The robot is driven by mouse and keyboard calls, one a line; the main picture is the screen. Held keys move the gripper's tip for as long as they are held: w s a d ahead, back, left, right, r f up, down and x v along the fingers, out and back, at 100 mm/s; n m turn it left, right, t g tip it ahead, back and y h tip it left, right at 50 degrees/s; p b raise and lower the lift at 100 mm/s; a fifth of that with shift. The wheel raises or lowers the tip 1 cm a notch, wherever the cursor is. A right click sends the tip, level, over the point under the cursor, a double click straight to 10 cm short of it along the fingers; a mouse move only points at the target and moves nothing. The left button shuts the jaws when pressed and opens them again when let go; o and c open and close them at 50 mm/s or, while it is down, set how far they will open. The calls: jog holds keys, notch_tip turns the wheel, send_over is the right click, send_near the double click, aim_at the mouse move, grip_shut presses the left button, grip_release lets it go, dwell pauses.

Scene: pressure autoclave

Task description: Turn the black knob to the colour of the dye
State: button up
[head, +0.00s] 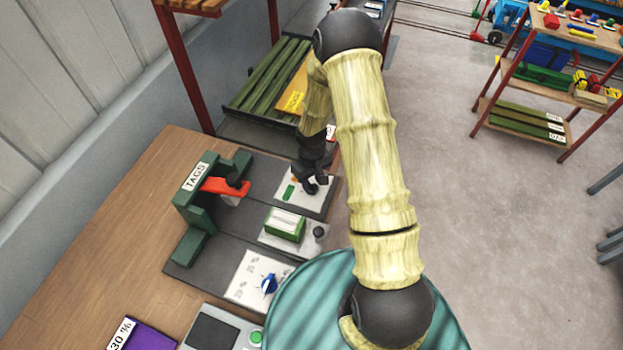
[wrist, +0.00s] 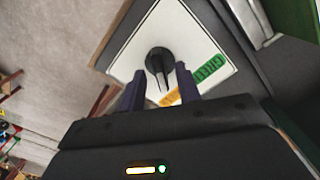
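The black knob (wrist: 157,62) sits on a white plate (wrist: 192,32) in the wrist view, with its pointer toward the lower part of the picture. A green patch (wrist: 209,69) and an orange patch (wrist: 170,98) are on the plate beside it. My gripper (wrist: 156,82) is open, with its two fingers apart on either side of the knob's pointer; I cannot tell whether they touch it. In the head view my gripper (head: 314,178) hangs over the same plate and partly hides the knob. No dye is clearly recognisable.
A green stand labelled TAGS (head: 190,205) with a red-orange lever (head: 222,187) stands left of the plate. A purple tray (head: 150,338) lies at bottom left. Shelves (head: 545,90) stand at right.

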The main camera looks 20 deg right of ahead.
jog(key=shift+f, duration=0.4)
jog(key=shift+c, duration=0.4)
grip_shut()
